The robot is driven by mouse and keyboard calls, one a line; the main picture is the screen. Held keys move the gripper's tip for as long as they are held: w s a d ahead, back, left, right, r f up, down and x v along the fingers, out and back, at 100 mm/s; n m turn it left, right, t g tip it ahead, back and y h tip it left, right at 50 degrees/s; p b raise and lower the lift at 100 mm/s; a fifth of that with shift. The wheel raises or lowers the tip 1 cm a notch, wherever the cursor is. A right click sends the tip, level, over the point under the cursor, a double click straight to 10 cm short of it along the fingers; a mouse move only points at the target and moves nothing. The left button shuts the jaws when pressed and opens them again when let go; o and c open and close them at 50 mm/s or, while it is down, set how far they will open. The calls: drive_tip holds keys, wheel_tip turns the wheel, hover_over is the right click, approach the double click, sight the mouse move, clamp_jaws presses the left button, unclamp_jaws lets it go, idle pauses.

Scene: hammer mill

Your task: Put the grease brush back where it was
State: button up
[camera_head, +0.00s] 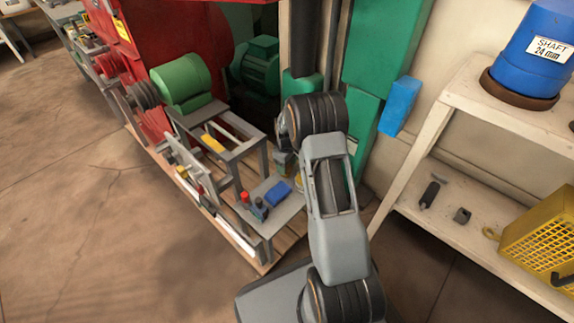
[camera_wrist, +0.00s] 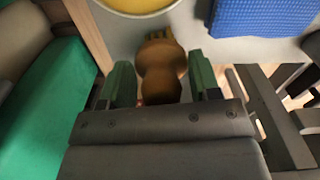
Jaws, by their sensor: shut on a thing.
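My gripper (camera_wrist: 161,78) is shut on a brown brush (camera_wrist: 161,62), taken to be the grease brush, with a green finger on each side. Its bristle end points toward the top of the wrist view, close to the rim of a pale round tin with yellow contents (camera_wrist: 138,3). I cannot tell whether the brush touches the surface below. In the head view my arm hides most of the gripper and the brush. A sliver of the yellow tin (camera_head: 299,181) shows beside my arm, on a small grey shelf (camera_head: 287,212).
A blue cloth (camera_head: 278,193) lies on the same shelf, also in the wrist view (camera_wrist: 262,16). Small red-topped and dark items (camera_head: 247,200) stand left of it. A grey frame (camera_head: 232,140) rises behind. Right is a cream shelf unit (camera_head: 450,215) with a yellow basket (camera_head: 540,245).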

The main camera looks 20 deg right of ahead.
drive_tip(key=shift+f, duration=0.15)
drive_tip(key=o, duration=0.9)
wheel_tip(320, 180, up, 12)
drive_tip(key=p, duration=0.5)
drive_tip(key=shift+f, duration=0.25)
drive_tip(key=s+a+r+m, duration=0.1)
drive_tip(key=s+a+r, duration=0.3)
drive_tip(key=r, duration=0.4)
drive_tip(key=s+a+r+m+t, duration=0.1)
drive_tip(key=s+a+r, duration=0.1)
drive_tip(key=s, duration=0.4)
drive_tip(key=s+a+r+m, duration=0.2)
drive_tip(key=s+r, duration=0.1)
drive_tip(key=s, duration=0.4)
drive_tip(key=s+a+r+m+t, duration=0.1)
drive_tip(key=s+a+r, duration=0.1)
drive_tip(key=s, duration=0.5)
drive_tip(key=shift+a+r+m+t, duration=0.15)
drive_tip(key=shift+a+m+t, duration=0.2)
drive_tip(key=shift+a, duration=0.2)
